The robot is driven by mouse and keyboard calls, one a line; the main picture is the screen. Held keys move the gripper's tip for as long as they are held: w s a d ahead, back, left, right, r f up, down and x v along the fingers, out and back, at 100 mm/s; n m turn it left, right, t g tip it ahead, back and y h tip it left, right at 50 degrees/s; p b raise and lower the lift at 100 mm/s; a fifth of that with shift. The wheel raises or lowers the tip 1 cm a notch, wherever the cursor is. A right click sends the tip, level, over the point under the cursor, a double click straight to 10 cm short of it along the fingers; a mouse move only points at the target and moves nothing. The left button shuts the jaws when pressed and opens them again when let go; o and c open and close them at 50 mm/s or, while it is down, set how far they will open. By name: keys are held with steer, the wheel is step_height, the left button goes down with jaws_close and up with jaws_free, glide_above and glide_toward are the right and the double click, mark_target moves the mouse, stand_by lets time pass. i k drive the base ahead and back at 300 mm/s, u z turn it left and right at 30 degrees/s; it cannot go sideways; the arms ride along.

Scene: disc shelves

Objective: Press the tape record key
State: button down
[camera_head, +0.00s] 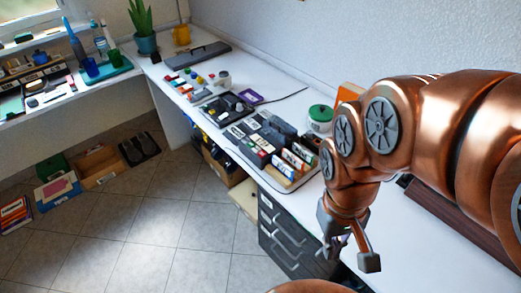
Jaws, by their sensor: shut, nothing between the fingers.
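My gripper (350,252) hangs below my copper arm at the right, in front of the white desk's edge. It is shut and empty, and touches nothing that I can see. A dark boxy device (228,109) lies on the desk left of the middle, well apart from my gripper. It may be the tape recorder, but it is too small to be sure. The record key cannot be made out.
A tray (287,184) crowded with dark boxes and small bottles lies nearer on the desk (330,210). A green-lidded jar (320,118) stands behind it. Dark drawers (285,240) stand under the desk. The tiled floor (165,215) is mostly clear in the middle.

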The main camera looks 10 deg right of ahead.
mark_target(262, 154)
steer(key=k, duration=1)
steer(key=u, duration=1.7)
steer(key=i, duration=1.45)
steer(key=z, duration=1.25)
